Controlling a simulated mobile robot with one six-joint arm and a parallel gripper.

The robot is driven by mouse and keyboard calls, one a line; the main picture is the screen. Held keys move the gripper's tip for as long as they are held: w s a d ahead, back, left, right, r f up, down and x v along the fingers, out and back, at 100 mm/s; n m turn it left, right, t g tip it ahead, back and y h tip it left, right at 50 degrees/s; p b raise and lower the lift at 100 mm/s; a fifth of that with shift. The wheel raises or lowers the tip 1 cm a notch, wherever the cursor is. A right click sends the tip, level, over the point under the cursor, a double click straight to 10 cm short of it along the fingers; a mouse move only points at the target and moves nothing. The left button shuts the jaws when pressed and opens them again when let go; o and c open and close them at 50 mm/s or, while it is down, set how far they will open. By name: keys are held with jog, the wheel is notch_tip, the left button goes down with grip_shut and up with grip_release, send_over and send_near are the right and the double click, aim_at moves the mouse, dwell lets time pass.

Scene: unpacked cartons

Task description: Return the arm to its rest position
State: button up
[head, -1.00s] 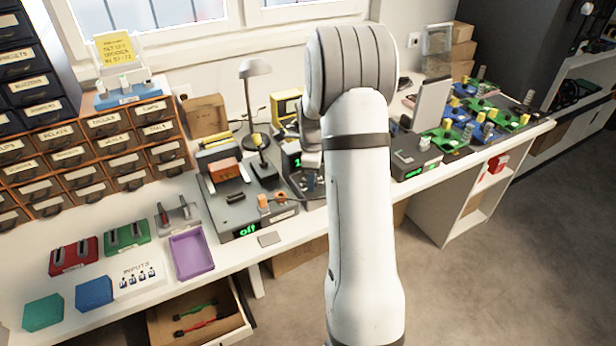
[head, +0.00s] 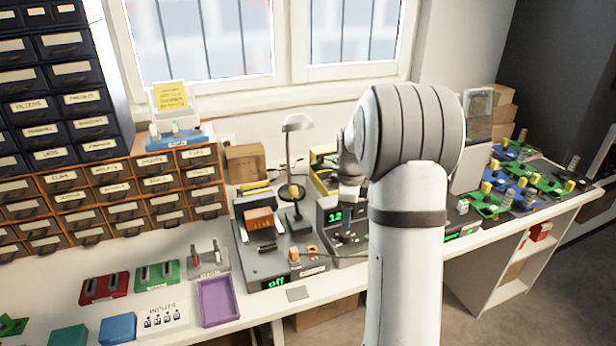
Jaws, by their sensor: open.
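My arm (head: 405,260) rises from the bottom of the head view, right of centre, and bends over at a grey elbow. My gripper (head: 349,197) shows small and partly hidden behind the elbow, pointing down over the bench by a device with a green "12" display (head: 334,216). Its fingers are hard to make out, and I see nothing held in it. Whether it touches anything beneath it cannot be told.
Left of my gripper stands a grey unit with a green "off" display (head: 276,283) and a lamp (head: 297,125). A purple tray (head: 218,302) lies further left, before label-fronted drawers (head: 120,195). Blue and green boards (head: 515,180) cover the right end. Open floor lies front right.

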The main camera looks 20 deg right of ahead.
jog(key=s+a+r+n+p, duration=0.1)
jog(key=s+a+r+n, duration=0.2)
jog(key=s+a+n, duration=0.2)
jog(key=s+a+r+n+t+p, duration=0.1)
jog(key=s+a+r+n, duration=0.3)
jog(key=s+n, duration=0.7)
jog(key=s+a+r+n+t+p, duration=0.1)
jog(key=s+a+r+n, duration=0.3)
jog(key=s+a+n, duration=0.4)
jog(key=shift+s+a+r+p, duration=0.15)
jog(key=shift+s+p, duration=0.35)
jog(key=shift+s, duration=0.55)
dwell(4.5)
